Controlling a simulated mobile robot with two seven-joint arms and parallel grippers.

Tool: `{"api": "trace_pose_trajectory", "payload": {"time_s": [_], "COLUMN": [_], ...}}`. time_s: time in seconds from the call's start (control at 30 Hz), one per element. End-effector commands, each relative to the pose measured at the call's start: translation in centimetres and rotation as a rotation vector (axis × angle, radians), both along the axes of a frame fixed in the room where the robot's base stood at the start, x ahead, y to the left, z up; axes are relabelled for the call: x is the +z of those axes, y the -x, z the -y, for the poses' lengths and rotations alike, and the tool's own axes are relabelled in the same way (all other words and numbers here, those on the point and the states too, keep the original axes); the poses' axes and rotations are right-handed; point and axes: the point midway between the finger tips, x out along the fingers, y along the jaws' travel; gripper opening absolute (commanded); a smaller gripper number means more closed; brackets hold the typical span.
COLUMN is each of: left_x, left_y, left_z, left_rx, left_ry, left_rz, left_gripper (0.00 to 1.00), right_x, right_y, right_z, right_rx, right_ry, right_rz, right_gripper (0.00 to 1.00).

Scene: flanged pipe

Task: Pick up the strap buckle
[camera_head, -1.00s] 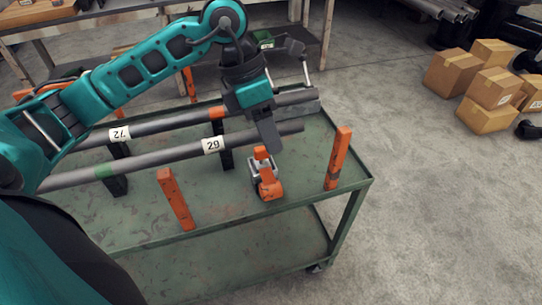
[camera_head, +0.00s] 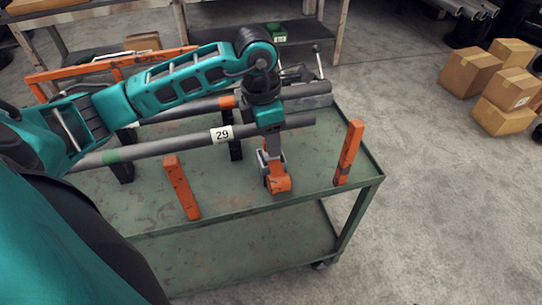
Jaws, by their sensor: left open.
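The strap buckle (camera_head: 279,184), orange with grey metal parts, lies on the green cart top (camera_head: 235,180) near its front edge. My left gripper (camera_head: 272,158) points down at the buckle's far end and overlaps it in the picture. The gripper is open. One finger shows in front of the buckle's far part; the other finger is hidden, and I cannot tell whether the fingers touch the buckle. My right gripper is out of view.
Grey pipes, one labelled 29 (camera_head: 222,134), lie across the cart just behind the buckle. Orange posts stand at the front left (camera_head: 182,187) and right (camera_head: 348,152). Cardboard boxes (camera_head: 470,73) are on the floor at right.

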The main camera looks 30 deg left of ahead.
Motion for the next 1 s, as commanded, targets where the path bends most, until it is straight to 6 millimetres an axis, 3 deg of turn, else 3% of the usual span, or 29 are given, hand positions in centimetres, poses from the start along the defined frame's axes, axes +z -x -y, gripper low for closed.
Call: {"api": "trace_pose_trajectory", "payload": {"time_s": [0.13, 0.4, 0.9, 1.0], "left_x": [-1.8, -2.1, -2.1, -2.1], "left_y": [-0.1, -0.2, -0.2, -0.2], "left_z": [0.1, 0.1, 0.1, 0.1], "left_rx": [0.0, -0.001, -0.001, -0.001], "left_ry": [0.0, 0.0, -0.001, -0.001], "left_rz": [-0.001, 0.001, 0.001, 0.001], "left_gripper": [0.49, 0.49, 0.02, 0.0], "right_x": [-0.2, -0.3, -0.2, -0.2], "right_y": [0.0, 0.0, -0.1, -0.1], "right_z": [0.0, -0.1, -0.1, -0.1], "right_rx": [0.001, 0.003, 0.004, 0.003], "right_ry": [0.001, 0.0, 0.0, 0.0], "right_rz": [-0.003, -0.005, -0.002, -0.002], "right_gripper": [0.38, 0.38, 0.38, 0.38]}}
